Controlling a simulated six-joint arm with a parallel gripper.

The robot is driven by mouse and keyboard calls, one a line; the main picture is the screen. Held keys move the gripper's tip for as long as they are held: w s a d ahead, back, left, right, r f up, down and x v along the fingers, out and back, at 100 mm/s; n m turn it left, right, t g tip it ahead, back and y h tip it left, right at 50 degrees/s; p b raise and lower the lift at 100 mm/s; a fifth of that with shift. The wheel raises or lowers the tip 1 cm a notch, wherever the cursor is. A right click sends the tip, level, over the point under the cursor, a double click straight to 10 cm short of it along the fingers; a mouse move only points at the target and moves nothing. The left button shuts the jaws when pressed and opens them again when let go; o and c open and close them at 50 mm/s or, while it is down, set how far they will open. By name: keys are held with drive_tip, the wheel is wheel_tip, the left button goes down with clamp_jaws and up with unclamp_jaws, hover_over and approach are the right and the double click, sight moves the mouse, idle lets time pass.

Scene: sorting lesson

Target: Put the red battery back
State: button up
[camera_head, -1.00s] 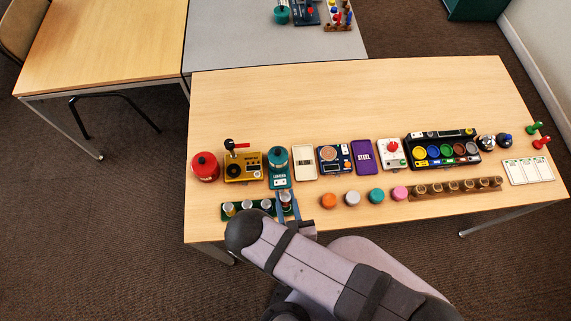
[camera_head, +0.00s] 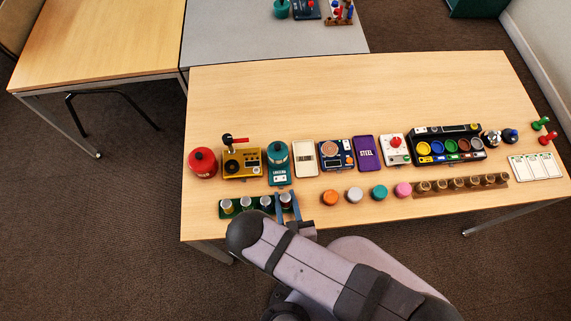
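A green battery holder (camera_head: 222,214) lies at the front left of the table, with several silver-topped batteries standing in a row in it. The battery at its right end (camera_head: 286,202) shows a dark reddish side, and I take it for the red battery. It looks upright, in or just over the holder's right end. My gripper (camera_head: 287,207) has its two blue fingers on either side of this battery. Whether the fingers touch it is too small to tell. The battery's lower part and some of the holder are hidden by the fingers.
Behind stand a red canister (camera_head: 202,162), a yellow device (camera_head: 241,164) and a teal device (camera_head: 278,163). Coloured pucks, the nearest orange (camera_head: 330,198), and a brown rack (camera_head: 462,188) lie to the right. The table's back half is clear.

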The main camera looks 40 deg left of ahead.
sight(286, 204)
drive_tip(key=shift+r, duration=0.1)
drive_tip(key=shift+r, duration=0.2)
drive_tip(key=shift+s+d+f, duration=0.1)
drive_tip(key=shift+s+d, duration=0.05)
drive_tip(key=shift+s, duration=0.05)
drive_tip(key=shift+s+d, duration=0.25)
drive_tip(key=shift+b+v, duration=0.7)
drive_tip(key=shift+v, duration=0.75)
drive_tip(key=shift+w, duration=0.1)
